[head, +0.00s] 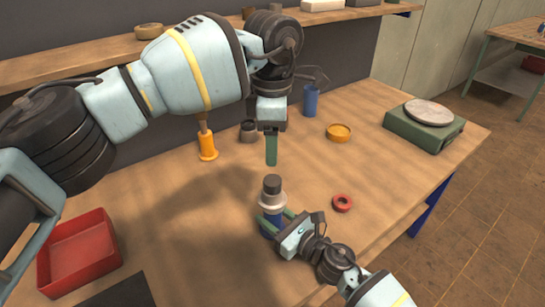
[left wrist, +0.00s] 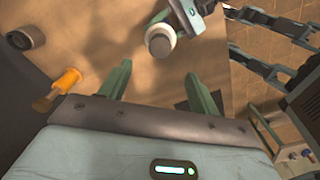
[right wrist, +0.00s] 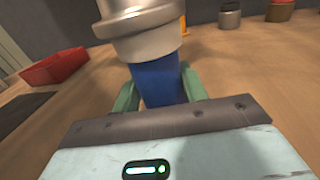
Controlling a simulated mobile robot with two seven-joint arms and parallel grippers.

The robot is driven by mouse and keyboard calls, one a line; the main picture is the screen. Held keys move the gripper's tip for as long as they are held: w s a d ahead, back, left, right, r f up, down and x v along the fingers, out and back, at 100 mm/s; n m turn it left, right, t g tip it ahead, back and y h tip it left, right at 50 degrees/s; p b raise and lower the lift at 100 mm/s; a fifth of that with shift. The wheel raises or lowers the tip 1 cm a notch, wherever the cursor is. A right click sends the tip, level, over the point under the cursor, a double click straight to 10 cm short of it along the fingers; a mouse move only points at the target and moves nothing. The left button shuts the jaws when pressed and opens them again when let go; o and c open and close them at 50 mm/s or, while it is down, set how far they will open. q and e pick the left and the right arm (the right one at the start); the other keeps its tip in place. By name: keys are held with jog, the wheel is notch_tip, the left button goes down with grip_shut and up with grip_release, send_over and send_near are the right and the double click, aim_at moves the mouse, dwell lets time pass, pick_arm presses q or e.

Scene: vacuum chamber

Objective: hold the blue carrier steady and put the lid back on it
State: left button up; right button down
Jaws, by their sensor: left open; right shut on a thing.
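The blue carrier (head: 268,229) is upright near the table's front edge; I cannot tell whether its base touches the table. A silver, stepped lid (head: 272,200) with a dark grey knob (head: 272,183) sits on top of it. My right gripper (head: 277,224) is shut around the blue body, below the silver part; the body (right wrist: 157,85) and lid (right wrist: 140,38) show close up in the right wrist view. My left gripper (head: 271,150) is open and empty, above and behind the carrier, pointing down. In the left wrist view the knob (left wrist: 159,45) lies just beyond the open fingers (left wrist: 160,84).
A red ring (head: 342,203) lies right of the carrier. A red tray (head: 77,252) is at left. The table between is clear.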

pick_arm(q)
jog(key=shift+r, duration=0.75)
pick_arm(e)
jog(key=c, duration=0.7)
grip_release()
jog(key=shift+s+d, duration=0.1)
jog(key=v, duration=0.7)
jog(key=shift+s+d, duration=0.2)
jog(key=shift+d, duration=0.05)
pick_arm(q)
jog(key=shift+f, duration=0.2)
